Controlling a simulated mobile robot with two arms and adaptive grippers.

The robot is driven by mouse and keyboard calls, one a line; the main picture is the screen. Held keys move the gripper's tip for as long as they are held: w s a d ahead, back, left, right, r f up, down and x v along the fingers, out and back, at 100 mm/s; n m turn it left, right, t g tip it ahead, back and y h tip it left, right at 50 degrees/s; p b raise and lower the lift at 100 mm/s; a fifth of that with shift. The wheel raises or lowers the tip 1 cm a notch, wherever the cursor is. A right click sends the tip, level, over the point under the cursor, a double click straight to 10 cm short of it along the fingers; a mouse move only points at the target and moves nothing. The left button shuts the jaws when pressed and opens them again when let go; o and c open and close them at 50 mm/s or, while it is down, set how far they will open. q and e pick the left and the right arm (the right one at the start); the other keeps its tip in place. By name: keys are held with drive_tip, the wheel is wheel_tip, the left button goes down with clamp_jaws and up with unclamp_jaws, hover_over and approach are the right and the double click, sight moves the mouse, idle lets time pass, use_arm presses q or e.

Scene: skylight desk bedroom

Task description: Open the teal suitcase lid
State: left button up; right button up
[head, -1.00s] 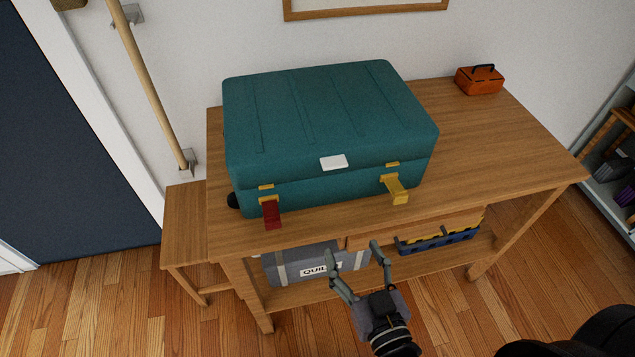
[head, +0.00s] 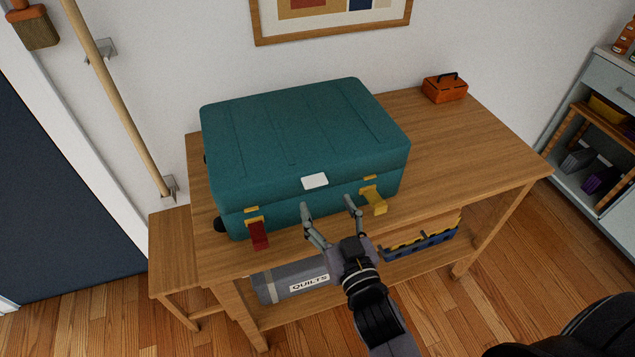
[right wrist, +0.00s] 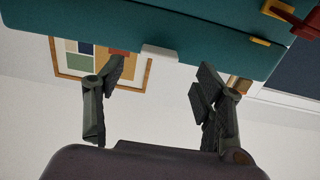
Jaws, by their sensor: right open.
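The teal suitcase (head: 300,135) lies flat on the wooden desk with its lid shut. A white tab (head: 315,181) sits at the middle of the lid's front edge. A red latch (head: 258,234) at the left and a yellow latch (head: 374,200) at the right stick outward and down from the front. My right gripper (head: 328,205) is open and empty before the suitcase front, its fingers pointing toward the area below the tab. In the right wrist view the tab (right wrist: 160,53) shows beyond and between the open fingers (right wrist: 160,75), apart from them. My left gripper is out of view.
The wooden desk (head: 470,150) has free top to the right, with an orange toolbox (head: 445,89) at the back. A pole (head: 115,95) leans at the left wall.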

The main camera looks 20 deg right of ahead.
drive_tip(key=w+p, duration=0.1)
drive_tip(key=w, duration=0.5)
drive_tip(key=shift+w, duration=0.25)
drive_tip(key=shift+a, duration=0.1)
drive_tip(key=shift+c, duration=0.3)
clamp_jaws()
